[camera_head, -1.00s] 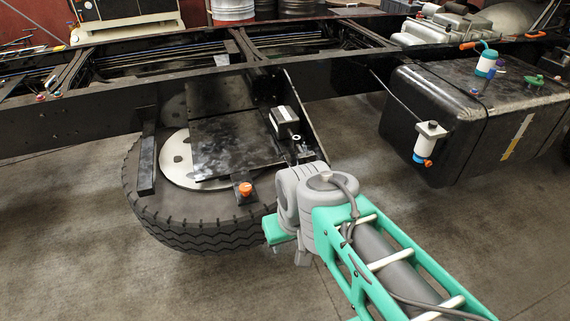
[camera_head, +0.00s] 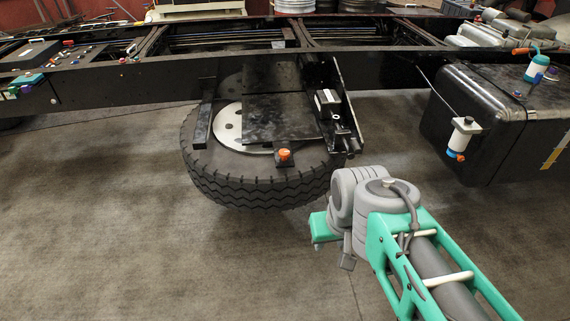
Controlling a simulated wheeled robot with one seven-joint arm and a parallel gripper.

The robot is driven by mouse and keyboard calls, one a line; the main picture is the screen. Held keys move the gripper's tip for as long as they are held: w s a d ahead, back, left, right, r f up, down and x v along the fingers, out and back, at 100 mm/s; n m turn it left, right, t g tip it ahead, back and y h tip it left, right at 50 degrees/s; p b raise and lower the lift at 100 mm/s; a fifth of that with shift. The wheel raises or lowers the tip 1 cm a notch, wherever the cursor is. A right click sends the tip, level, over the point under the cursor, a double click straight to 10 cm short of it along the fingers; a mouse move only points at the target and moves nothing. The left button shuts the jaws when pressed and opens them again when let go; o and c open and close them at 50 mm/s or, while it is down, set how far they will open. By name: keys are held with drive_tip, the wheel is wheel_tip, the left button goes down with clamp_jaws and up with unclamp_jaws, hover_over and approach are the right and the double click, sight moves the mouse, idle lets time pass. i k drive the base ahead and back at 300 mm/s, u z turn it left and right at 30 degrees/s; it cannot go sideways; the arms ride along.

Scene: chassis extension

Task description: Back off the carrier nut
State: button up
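A spare wheel (camera_head: 250,188) lies flat in a black carrier (camera_head: 275,110) below the chassis rail. An orange knob-like part (camera_head: 284,154) sits on a dark block at the carrier's front edge, over the tire. It may be the carrier nut, but I cannot tell for sure. A small grey box (camera_head: 327,102) and metal fittings (camera_head: 342,130) sit on the carrier's right side. My gripper (camera_head: 328,238) is at the end of my green and grey arm, in front of and right of the wheel, apart from it. Its fingers are mostly hidden behind my wrist.
A black tank (camera_head: 475,100) is at the right, with a white and blue canister (camera_head: 462,138) on its near side. The chassis rail (camera_head: 120,85) crosses the whole view. The floor in front is clear.

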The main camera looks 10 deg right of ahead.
sight(284, 153)
drive_tip(key=u, duration=0.2)
drive_tip(key=i, duration=1.25)
drive_tip(key=z, duration=0.2)
